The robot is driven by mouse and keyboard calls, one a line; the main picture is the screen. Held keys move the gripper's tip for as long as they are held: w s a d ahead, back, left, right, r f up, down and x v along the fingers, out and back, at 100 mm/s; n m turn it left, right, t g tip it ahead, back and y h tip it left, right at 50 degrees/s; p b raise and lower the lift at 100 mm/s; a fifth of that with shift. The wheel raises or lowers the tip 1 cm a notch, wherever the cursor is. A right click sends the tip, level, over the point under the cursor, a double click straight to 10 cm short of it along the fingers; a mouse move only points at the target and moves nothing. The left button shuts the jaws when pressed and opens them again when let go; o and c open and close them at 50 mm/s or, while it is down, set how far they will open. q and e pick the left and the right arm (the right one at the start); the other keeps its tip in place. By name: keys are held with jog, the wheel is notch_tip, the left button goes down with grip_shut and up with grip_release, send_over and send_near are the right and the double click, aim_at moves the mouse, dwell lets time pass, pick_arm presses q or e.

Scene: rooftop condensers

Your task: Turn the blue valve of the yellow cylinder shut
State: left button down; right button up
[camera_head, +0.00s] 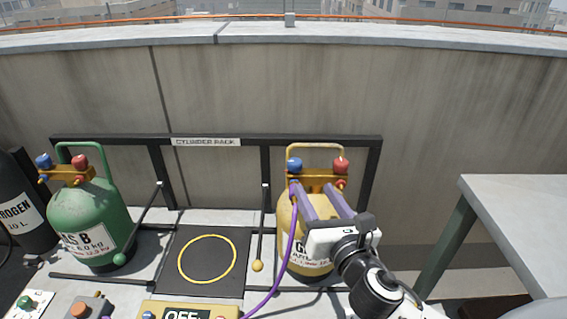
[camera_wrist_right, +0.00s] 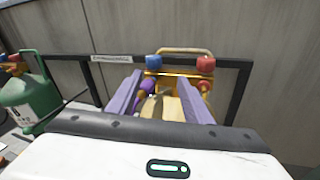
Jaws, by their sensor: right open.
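The yellow cylinder (camera_head: 290,235) stands in the rack right of centre in the head view, partly hidden by my right gripper. Its blue valve (camera_head: 294,164) is a round knob at the left end of a brass manifold, with a red valve (camera_head: 341,165) at the right end. In the right wrist view the blue valve (camera_wrist_right: 154,62) and red valve (camera_wrist_right: 205,63) show beyond the fingertips. My right gripper (camera_head: 313,187) is open, its purple fingers in front of the manifold, below and right of the blue valve. It appears empty and apart from the knob. My left gripper is out of view.
A purple hose (camera_head: 288,260) runs down from the manifold's left side. A green cylinder (camera_head: 88,215) with its own blue and red valves stands left. A black rack bar (camera_head: 320,139) runs behind. A grey table (camera_head: 520,215) is at right. An empty ringed pad (camera_head: 207,285) lies between the cylinders.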

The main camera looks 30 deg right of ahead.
aim_at(297, 166)
jog(key=w+n, duration=0.1)
jog(key=w, duration=0.3)
jog(key=w+d, duration=0.1)
jog(key=w, duration=0.2)
jog(key=w+r+n+t, duration=0.1)
jog(key=w, duration=0.3)
jog(key=shift+w+d+n, duration=0.3)
jog(key=shift+d, duration=0.1)
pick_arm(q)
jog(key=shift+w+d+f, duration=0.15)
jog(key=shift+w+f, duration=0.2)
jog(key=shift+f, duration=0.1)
pick_arm(e)
jog(key=c, duration=1.1)
